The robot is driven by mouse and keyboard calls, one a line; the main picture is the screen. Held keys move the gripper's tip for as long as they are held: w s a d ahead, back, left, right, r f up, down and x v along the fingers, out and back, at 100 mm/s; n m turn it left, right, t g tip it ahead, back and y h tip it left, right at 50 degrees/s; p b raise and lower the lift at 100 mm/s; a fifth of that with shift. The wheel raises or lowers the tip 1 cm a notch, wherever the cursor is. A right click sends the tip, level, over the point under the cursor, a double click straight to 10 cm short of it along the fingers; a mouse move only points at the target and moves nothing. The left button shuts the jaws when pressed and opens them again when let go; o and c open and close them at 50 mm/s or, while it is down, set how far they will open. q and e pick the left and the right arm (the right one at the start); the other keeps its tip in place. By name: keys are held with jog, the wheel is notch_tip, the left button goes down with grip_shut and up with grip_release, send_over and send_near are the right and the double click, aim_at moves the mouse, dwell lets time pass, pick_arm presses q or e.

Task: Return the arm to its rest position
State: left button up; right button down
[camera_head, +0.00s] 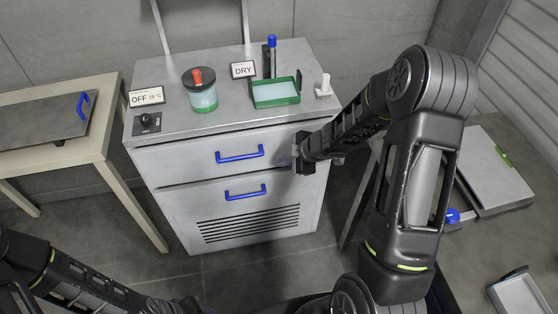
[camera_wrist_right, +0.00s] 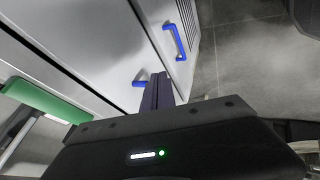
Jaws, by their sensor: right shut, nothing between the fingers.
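My right gripper (camera_head: 297,152) is shut and empty in front of the cabinet, to the right of the upper drawer's blue handle (camera_head: 239,153). In the right wrist view its closed fingers (camera_wrist_right: 157,92) point toward the cabinet front, with a blue handle beside the tips. I cannot tell whether the fingertips touch the drawer front. My right arm (camera_head: 409,180) reaches in from the right side of the head view. My left arm (camera_head: 75,275) lies low at the left, and its gripper is out of the picture.
A table (camera_head: 105,130) stands left. Floor shows between table and cabinet.

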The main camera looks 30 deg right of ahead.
jog(key=shift+r, duration=0.15)
dwell(0.5)
jog(key=s+a+f+m+g, duration=0.1)
jog(key=s+a+f+m, duration=0.65)
jog(key=a+m, duration=0.35)
jog(key=s+a+f+m+g, duration=0.2)
jog(key=s+a+f, duration=0.2)
jog(key=s, duration=0.5)
jog(key=s+a+f+m+g, duration=0.2)
jog(key=s+a+f, duration=0.3)
jog(key=s, duration=0.5)
jog(key=a+g+b, duration=0.1)
jog(key=a, duration=0.1)
jog(key=shift+a+m+y, duration=0.3)
jog(key=shift+a+y, duration=0.05)
jog(key=shift+y, duration=0.05)
jog(key=shift+w, duration=0.1)
